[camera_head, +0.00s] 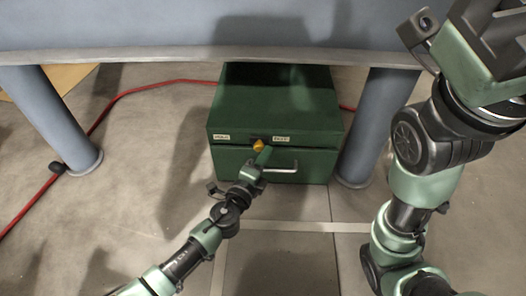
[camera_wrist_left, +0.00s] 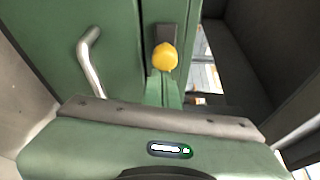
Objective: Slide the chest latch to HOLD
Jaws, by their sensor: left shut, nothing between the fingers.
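The green chest (camera_head: 235,116) stands on the floor under the table. Its latch has a round yellow knob (camera_head: 259,146) on the front, between a left label that seems to read HOLD (camera_head: 221,137) and a right label that seems to read FREE (camera_head: 282,138). The knob is nearer the right label. My left gripper (camera_head: 264,154) is shut and empty, its tips at the knob. In the left wrist view the knob (camera_wrist_left: 165,57) shows just beyond the green fingers (camera_wrist_left: 164,92); I cannot tell whether they touch. My right gripper (camera_head: 492,38) is raised at the upper right, its fingers cut off.
A metal bar handle (camera_head: 281,169) sticks out of the chest front below the latch; it also shows in the left wrist view (camera_wrist_left: 91,62). Blue-grey table legs (camera_head: 50,118) stand on both sides. A red cable (camera_head: 120,97) runs along the floor. The floor in front is clear.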

